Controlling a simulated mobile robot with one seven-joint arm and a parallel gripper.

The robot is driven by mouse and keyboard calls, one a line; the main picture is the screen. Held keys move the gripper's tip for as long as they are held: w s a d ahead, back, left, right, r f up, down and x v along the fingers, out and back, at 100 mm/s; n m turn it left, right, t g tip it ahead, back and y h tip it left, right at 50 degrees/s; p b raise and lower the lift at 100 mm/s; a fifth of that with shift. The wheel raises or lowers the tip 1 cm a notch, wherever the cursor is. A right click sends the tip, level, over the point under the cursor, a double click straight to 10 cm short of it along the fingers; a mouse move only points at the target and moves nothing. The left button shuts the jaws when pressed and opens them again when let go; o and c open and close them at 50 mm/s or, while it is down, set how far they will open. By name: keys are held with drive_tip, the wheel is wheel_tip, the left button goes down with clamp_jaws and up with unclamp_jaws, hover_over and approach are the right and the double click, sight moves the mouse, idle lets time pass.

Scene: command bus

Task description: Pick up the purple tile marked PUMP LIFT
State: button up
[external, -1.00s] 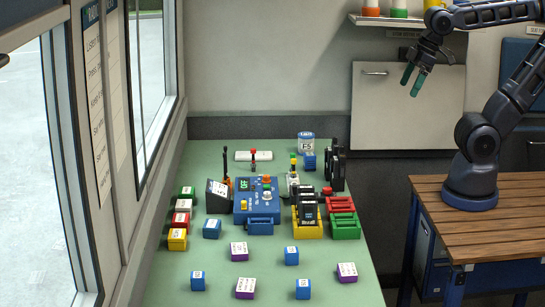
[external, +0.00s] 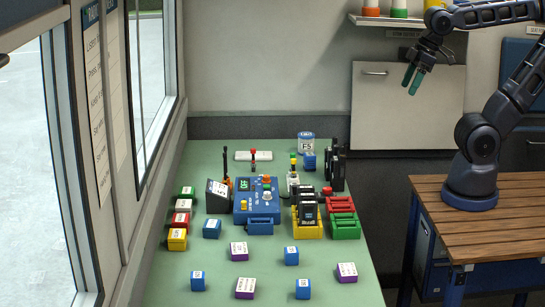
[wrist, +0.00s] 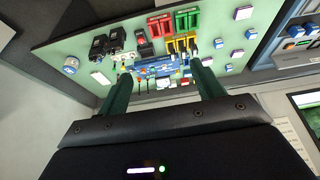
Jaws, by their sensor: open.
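Three purple tiles with white labelled tops lie on the green table (external: 320,270) in the external view: one toward the middle (external: 239,252), one at the front (external: 245,290), one at the front right (external: 347,274). Their lettering is too small to read, so I cannot tell which says PUMP LIFT. My gripper (external: 412,80) is open and empty, raised in the air beyond the table's right edge, well away from the tiles. In the wrist view its two green fingers (wrist: 163,78) stand apart with nothing held between them.
Several blue tiles (external: 291,256) lie among the purple ones. Behind them are a blue control box (external: 258,226), a yellow rack (external: 307,232) with black radios and a green rack (external: 346,230). Coloured blocks (external: 177,239) line the left side. A window wall borders the left.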

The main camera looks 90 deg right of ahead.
drive_tip(key=w+a+f+n+g, duration=0.2)
drive_tip(key=w+a+n, duration=0.4)
drive_tip(key=w, duration=0.5)
drive_tip(key=n+g+h, duration=0.3)
drive_tip(key=n+h, duration=0.2)
drive_tip(key=n, duration=0.7)
hover_over(347, 269)
drive_tip(key=a, duration=0.4)
wheel_tip(347, 269, down, 27)
drive_tip(key=shift+a+f+x, duration=0.1)
drive_tip(key=shift+a+x, duration=0.05)
drive_tip(key=shift+x, duration=1.6)
drive_tip(key=shift+a+f+x, duration=0.1)
drive_tip(key=shift+a+x, duration=0.05)
drive_tip(key=shift+x, duration=1.65)
drive_tip(key=shift+a+x, duration=0.15)
drive_tip(key=shift+x, duration=1.6)
drive_tip(key=shift+w, duration=0.1)
drive_tip(key=c, duration=1.1)
